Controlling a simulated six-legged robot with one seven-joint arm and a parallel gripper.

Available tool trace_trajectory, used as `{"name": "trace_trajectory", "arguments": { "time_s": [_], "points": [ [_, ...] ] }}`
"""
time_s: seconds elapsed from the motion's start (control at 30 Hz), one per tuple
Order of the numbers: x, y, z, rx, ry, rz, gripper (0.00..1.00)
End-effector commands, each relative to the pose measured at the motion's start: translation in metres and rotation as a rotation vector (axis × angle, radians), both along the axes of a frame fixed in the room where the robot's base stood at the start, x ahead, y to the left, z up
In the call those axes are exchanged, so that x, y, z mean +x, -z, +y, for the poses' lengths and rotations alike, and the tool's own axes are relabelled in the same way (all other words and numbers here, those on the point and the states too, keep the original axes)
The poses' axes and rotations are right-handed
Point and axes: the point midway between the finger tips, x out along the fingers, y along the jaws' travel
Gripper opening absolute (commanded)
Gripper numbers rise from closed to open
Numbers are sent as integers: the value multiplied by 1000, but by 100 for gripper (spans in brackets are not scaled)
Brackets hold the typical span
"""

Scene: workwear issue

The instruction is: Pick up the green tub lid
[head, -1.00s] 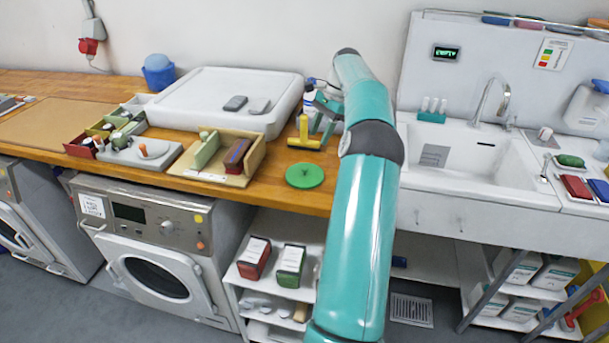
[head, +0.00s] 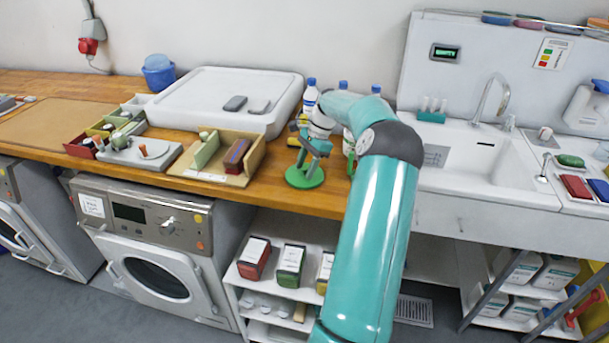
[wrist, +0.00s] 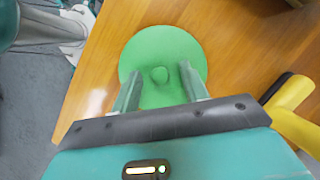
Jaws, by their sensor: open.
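The green tub lid (head: 304,180) lies flat on the wooden counter near its front edge. It is a round disc with a small knob in the middle. In the wrist view the lid (wrist: 163,46) shows beyond my gripper (wrist: 158,78), whose two fingers are apart with the knob between or just past their tips. In the head view my gripper (head: 308,166) points down over the lid and hides part of it. Nothing is held. I cannot tell whether the fingertips touch the lid.
A yellow-handled tool (wrist: 292,95) lies close to the right of my gripper in the wrist view. A wooden tray (head: 250,165) with a dark red block stands left of the lid. Bottles (head: 311,95) stand behind, by the white basin (head: 215,90).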

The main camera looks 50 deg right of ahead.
Motion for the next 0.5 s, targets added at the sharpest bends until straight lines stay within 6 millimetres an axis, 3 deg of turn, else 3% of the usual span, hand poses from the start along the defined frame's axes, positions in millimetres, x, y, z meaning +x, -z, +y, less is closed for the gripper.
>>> {"name": "trace_trajectory", "arguments": {
  "time_s": [0.13, 0.33, 0.5],
  "points": [
    [0, 0, 0, 0, 0, 0, 41],
    [0, -1, 0, 0, 0, 0, 1],
    [0, -1, 0, 0, 0, 0, 0]
  ]
}}
